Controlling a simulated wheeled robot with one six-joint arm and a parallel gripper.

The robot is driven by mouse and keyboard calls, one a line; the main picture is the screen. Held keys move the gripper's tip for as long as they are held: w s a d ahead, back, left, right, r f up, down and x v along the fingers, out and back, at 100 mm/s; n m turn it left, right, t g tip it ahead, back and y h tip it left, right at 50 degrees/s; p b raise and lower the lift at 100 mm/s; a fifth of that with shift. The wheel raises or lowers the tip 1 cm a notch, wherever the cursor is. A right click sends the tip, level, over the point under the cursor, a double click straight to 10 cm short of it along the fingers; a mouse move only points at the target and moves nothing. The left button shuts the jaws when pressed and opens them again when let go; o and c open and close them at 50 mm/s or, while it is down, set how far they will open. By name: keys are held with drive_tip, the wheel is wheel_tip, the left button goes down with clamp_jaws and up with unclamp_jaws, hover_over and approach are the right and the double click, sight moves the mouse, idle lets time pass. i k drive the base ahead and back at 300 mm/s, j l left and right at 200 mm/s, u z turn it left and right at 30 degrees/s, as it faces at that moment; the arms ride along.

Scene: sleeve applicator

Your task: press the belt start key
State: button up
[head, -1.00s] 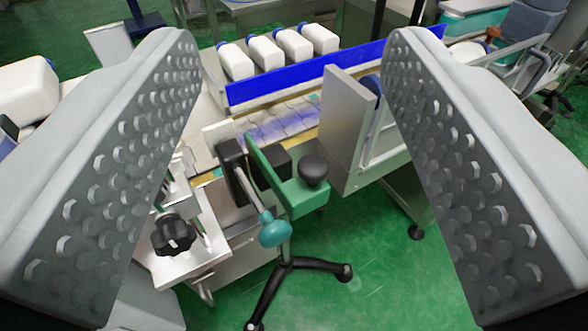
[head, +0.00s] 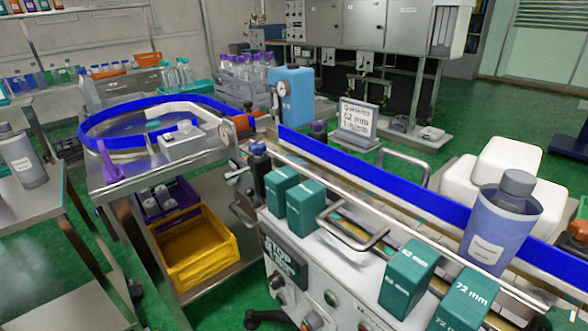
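The white front panel (head: 349,288) of the belt machine is at the bottom centre. It carries several knobs and buttons, including a small green round button (head: 331,298) and a dark knob (head: 276,280). A dark display (head: 283,263) with light lettering, partly readable as "TOP", sits at the panel's left. I cannot tell for certain which control is the belt start key; the key labels are too small to read. The lower panel is cut off by the bottom edge. My gripper is not in this view.
A blue guide rail (head: 383,181) runs along the belt. Several teal boxes (head: 306,208) stand on the machine's near edge. A metal handle (head: 350,235) sticks out between them. A grey-blue bottle (head: 497,232) stands at the right. A blue-rimmed turntable (head: 101,133) and yellow crate (head: 238,248) are left.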

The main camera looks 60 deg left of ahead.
sight(278, 300)
drive_tip(key=k+u, duration=0.15)
drive_tip(key=u, duration=0.3)
drive_tip(key=k+j+u, duration=0.1)
drive_tip(key=u, duration=0.4)
drive_tip(key=k+l+u, duration=0.25)
drive_tip(key=k+u, duration=0.25)
drive_tip(key=k+j, duration=0.05)
drive_tip(key=k, duration=0.05)
